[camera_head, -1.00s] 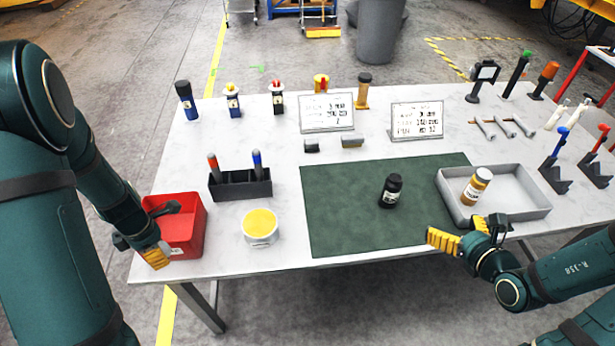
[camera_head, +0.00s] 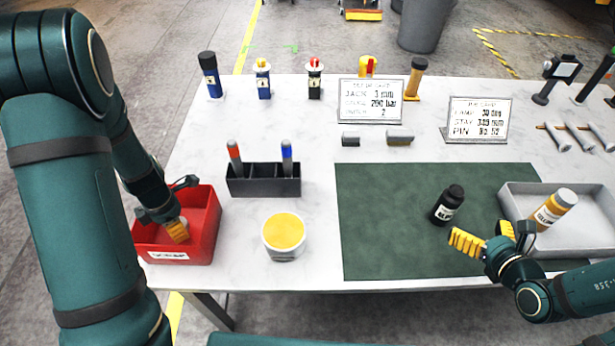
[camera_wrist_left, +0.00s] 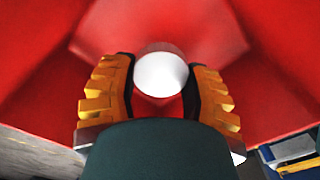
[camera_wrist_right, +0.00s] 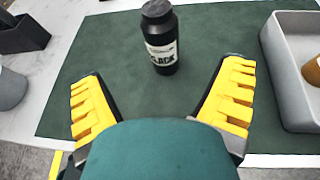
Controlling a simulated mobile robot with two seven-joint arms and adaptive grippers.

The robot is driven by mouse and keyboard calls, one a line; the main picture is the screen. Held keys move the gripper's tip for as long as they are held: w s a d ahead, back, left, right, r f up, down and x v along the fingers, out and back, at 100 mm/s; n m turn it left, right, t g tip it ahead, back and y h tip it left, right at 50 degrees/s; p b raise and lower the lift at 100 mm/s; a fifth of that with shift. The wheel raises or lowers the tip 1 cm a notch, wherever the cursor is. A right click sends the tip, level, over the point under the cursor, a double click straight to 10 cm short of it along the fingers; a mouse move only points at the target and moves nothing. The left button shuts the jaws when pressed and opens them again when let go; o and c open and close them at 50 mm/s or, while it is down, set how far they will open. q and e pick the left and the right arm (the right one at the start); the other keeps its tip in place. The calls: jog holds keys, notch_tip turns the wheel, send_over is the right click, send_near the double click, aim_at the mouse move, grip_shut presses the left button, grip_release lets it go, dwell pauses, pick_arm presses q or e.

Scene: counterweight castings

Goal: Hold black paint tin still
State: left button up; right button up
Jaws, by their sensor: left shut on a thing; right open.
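The black paint tin (camera_head: 447,205) stands on the green mat (camera_head: 390,245) with a white label on its side. In the right wrist view the tin (camera_wrist_right: 160,45) stands upright beyond the fingertips, between their lines, with nothing touching it. My right gripper (camera_head: 487,238) is open and empty at the mat's front right; its spread yellow fingers (camera_wrist_right: 163,82) show in its wrist view. My left gripper (camera_head: 172,226) is down in the red bin (camera_head: 207,225), shut on a white round-topped object (camera_wrist_left: 160,75).
A grey tray (camera_head: 520,205) holding a yellow-brown labelled tin (camera_head: 553,208) is right of my right gripper. A white tub with a yellow top (camera_head: 284,236) and a black marker holder (camera_head: 262,182) stand left of the mat. Two sign cards (camera_head: 372,101) stand behind. The mat's left half is clear.

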aim_at(455, 209)
pick_arm(q)
jog(key=shift+w+f, duration=0.1)
pick_arm(e)
jog(key=shift+s, duration=0.1)
pick_arm(q)
jog(key=shift+f+b, duration=0.5)
jog(key=shift+b, duration=0.05)
pick_arm(e)
jog(key=x, duration=0.6)
jog(key=shift+f, duration=0.15)
jog(key=shift+w+a+f, duration=0.1)
jog(key=shift+w, duration=0.35)
pick_arm(q)
jog(key=shift+f, duration=0.25)
pick_arm(e)
jog(key=x, duration=0.4)
jog(key=shift+f, duration=0.25)
jog(key=shift+w+f, duration=0.15)
jog(key=shift+w, duration=0.35)
